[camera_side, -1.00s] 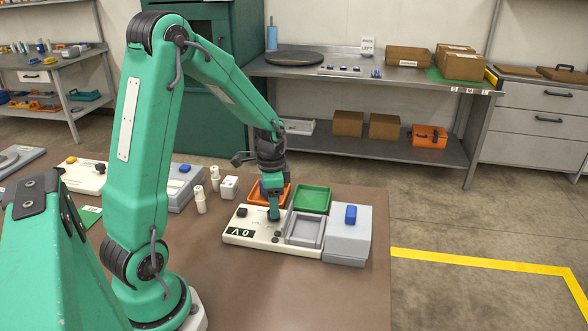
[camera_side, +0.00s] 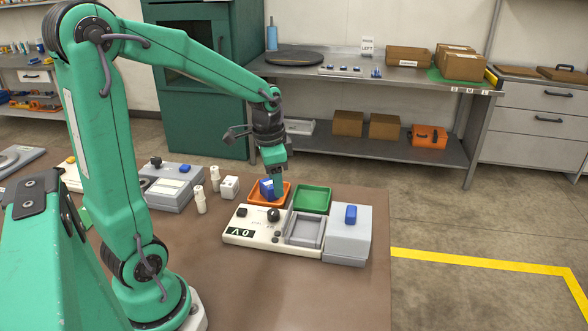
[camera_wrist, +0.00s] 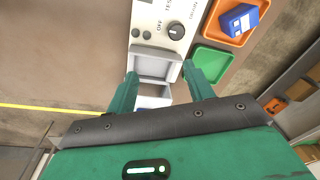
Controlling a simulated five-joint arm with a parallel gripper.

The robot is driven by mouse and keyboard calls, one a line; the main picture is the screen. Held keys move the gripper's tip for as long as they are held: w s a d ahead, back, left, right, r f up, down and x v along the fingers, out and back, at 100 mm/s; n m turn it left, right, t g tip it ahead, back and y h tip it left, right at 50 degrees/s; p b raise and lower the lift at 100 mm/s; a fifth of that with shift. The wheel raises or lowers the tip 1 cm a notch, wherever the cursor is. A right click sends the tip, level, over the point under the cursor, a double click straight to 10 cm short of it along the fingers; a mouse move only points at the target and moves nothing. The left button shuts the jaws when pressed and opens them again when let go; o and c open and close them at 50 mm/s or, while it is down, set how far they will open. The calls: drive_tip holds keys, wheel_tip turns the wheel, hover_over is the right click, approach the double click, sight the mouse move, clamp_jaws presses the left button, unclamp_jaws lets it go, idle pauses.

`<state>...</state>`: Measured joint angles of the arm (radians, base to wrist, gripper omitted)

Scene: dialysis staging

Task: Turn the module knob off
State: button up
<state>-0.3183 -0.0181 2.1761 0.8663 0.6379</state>
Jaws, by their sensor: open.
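The cream module (camera_side: 255,228) lies on the brown table, with a dark display (camera_side: 240,232) at its front left. Its round black knob (camera_side: 273,215) stands near the middle of the panel. The knob also shows in the wrist view (camera_wrist: 176,31), with printed markings beside it; I cannot tell for sure which mark it points to. My gripper (camera_side: 275,188) is open and empty, above and apart from the knob. In the wrist view its fingers (camera_wrist: 160,75) stand apart over the grey tray (camera_wrist: 153,66).
Behind the module are an orange tray (camera_side: 284,199) holding a blue box (camera_side: 266,189) and a green tray (camera_side: 312,199). A grey box with a blue top piece (camera_side: 351,214) stands at right. White bottles (camera_side: 200,200) stand at left. The front table is clear.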

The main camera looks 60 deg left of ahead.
drive_tip(key=s+d+r+n+t, duration=0.3)
drive_tip(key=s+d+r+t, duration=0.1)
drive_tip(key=s+d+r, duration=0.4)
drive_tip(key=shift+s+d+n, duration=0.3)
drive_tip(key=shift+s+d, duration=0.9)
drive_tip(key=shift+d, duration=0.2)
drive_tip(key=shift+r, duration=0.1)
idle(1.4)
